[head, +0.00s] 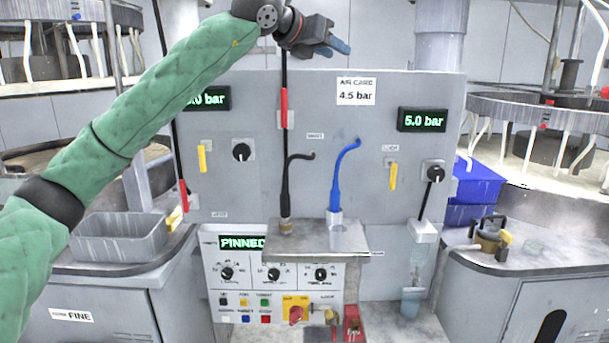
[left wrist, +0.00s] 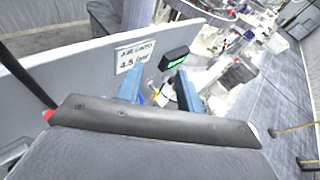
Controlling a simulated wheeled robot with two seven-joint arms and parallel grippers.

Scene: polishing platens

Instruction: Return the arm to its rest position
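My left arm (head: 125,125), in a green padded sleeve, reaches up from the lower left of the head view. My left gripper (head: 340,47) is at the top centre, in front of and above the grey panel's top edge, pointing right. In the left wrist view its two blue fingers (left wrist: 161,88) stand apart with nothing seen held between them. My right arm and gripper are in neither view.
The grey panel (head: 330,120) carries an AIR CARD label (head: 356,91), displays, yellow levers and a blue hose (head: 343,175). A metal shelf (head: 320,240) juts out below. Round platen machines stand left and right (head: 545,110). A grey bin (head: 118,238) sits lower left.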

